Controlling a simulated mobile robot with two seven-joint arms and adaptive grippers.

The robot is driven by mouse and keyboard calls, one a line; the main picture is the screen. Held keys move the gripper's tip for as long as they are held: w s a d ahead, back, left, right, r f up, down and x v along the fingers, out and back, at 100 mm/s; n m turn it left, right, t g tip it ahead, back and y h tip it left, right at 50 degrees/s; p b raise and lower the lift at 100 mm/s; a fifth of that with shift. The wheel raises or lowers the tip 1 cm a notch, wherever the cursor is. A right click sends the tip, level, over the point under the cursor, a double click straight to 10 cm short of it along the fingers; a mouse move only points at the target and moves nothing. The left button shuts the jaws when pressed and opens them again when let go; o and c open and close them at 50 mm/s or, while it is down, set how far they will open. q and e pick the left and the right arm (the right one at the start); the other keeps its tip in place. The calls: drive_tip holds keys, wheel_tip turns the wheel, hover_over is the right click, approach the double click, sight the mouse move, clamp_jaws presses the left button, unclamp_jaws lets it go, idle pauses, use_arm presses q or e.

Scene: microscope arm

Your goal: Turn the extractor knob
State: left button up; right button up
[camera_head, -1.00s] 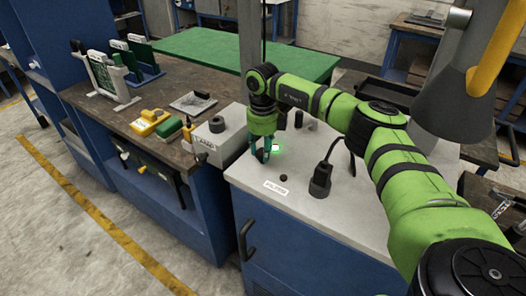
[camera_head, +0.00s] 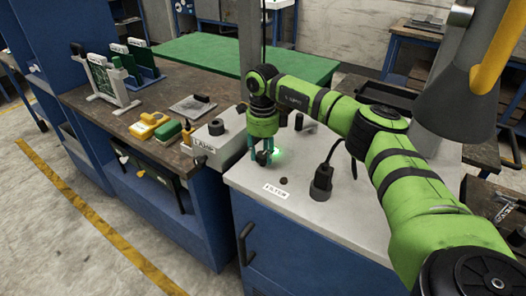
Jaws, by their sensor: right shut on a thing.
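My right gripper (camera_head: 263,158) points straight down over the left part of the light grey bench top (camera_head: 330,218). Its fingers are shut on a small dark thing low at the surface, mostly hidden by them. This is probably the extractor knob, but I cannot read any mark on it. My left gripper is not in view.
A small black knob (camera_head: 284,181) and a white label (camera_head: 276,191) lie in front of the gripper. A dark corded device (camera_head: 321,182) stands to the right. A grey box with a knob (camera_head: 218,131) is close on the left.

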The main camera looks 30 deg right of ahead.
sight(261, 154)
drive_tip(key=shift+w+a+r, duration=0.1)
drive_tip(key=o, duration=1.1)
drive_tip(key=shift+o, duration=0.2)
wheel_tip(261, 154, up, 12)
